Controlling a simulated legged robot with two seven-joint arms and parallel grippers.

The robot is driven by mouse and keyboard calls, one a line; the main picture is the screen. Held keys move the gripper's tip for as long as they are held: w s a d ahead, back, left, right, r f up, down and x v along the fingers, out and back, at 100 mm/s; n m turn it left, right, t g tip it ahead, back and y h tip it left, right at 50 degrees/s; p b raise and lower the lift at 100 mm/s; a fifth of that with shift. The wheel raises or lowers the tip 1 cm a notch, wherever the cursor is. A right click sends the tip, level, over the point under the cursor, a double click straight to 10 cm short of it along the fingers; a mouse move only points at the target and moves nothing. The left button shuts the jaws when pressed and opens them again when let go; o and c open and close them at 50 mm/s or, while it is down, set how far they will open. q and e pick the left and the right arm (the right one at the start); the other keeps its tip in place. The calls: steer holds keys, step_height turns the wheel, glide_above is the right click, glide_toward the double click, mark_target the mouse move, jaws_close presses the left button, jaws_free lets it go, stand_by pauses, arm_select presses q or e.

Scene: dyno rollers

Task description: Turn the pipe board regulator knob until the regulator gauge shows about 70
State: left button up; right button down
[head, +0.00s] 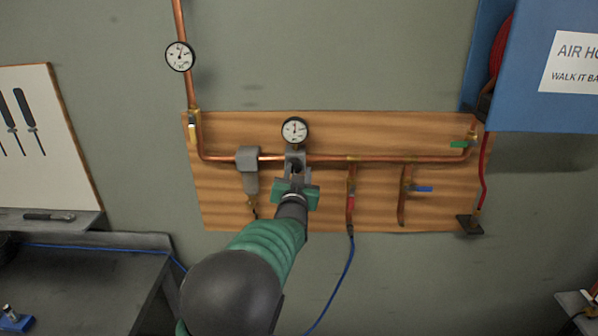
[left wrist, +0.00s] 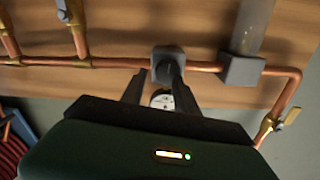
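The wooden pipe board (head: 330,205) hangs on the wall with a copper pipe across it. The grey regulator block (head: 295,157) sits on the pipe, with the round white regulator gauge (head: 295,130) above it. The gauge's needle points roughly upward; its numbers are too small to read. My left gripper (head: 296,178) is in front of the regulator. In the left wrist view its fingers are apart, close to the dark regulator knob (left wrist: 172,72); I cannot tell whether they touch it. The gauge (left wrist: 162,100) shows partly between the fingers. My right gripper is not in view.
A grey filter unit (head: 248,165) is left of the regulator. A red-handled valve (head: 350,200) and a blue-handled valve (head: 423,189) are to the right. Another gauge (head: 180,56) is on the upper pipe. A blue hose cabinet (head: 540,100) stands at upper right.

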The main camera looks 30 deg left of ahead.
arm_select(q)
steer(key=shift+s+a+r, duration=0.25)
steer(key=shift+a, duration=0.35)
steer(key=shift+s+f, duration=0.1)
steer(key=shift+f, duration=0.35)
steer(key=f+p+v, duration=0.1)
steer(key=p+v, duration=0.1)
steer(key=v, duration=1.5)
steer(key=shift+d, duration=0.25)
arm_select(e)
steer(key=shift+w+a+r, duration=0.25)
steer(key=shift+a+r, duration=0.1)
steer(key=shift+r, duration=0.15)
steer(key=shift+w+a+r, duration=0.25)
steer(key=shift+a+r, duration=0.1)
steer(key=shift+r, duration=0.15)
